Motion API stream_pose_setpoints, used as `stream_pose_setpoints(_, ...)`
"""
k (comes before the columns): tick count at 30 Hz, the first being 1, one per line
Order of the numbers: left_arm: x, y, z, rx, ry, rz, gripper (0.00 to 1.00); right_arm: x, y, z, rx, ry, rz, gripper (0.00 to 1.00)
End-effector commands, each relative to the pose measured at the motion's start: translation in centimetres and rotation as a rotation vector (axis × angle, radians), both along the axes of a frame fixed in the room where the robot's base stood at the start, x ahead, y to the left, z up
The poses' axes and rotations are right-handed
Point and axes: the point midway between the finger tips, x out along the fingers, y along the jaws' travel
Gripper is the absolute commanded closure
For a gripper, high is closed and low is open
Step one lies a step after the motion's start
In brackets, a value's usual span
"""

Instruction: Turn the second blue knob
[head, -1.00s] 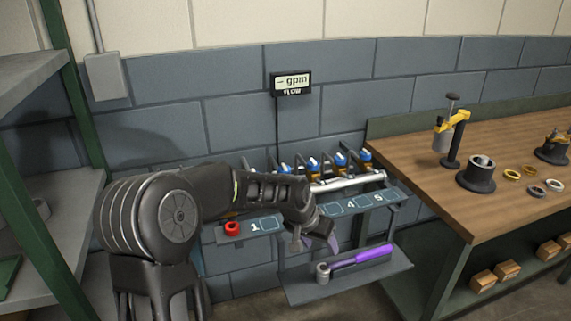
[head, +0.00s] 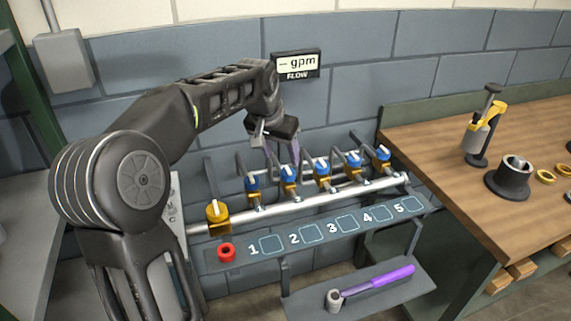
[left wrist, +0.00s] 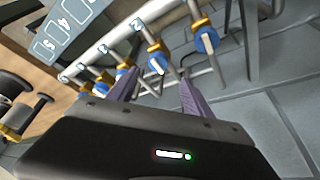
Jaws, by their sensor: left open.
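A row of blue knobs with white handles sits on yellow-collared valves along a silver pipe. The second blue knob (head: 289,172) is just below my left gripper (head: 283,154). In the left wrist view, this knob (left wrist: 157,62) shows between the two purple fingers of my open left gripper (left wrist: 160,78). I cannot tell whether either finger touches it. The first blue knob (head: 252,184) is to its left and the third blue knob (head: 322,168) to its right. My right gripper is not in view.
A yellow valve (head: 217,215) stands at the pipe's left end. A purple-handled tool (head: 378,281) lies on the lower shelf. The flow display (head: 297,65) hangs behind.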

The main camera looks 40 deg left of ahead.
Motion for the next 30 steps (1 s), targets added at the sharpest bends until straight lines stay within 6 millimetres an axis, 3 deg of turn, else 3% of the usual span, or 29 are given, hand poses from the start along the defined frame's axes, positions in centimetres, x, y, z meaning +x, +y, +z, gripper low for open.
stream_pose_setpoints(8, 0.3, 0.0, -0.9, -0.002, 0.003, -0.002, 0.42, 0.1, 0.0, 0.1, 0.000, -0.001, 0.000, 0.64)
stream_pose_setpoints(21, 2.6, 0.4, -6.5, -0.001, 0.003, -0.001, 0.42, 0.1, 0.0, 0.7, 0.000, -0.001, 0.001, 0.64)
stream_pose_setpoints(30, 3.0, 0.4, -7.3, -0.001, 0.000, -0.001, 0.42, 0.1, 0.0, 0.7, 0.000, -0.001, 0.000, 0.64)
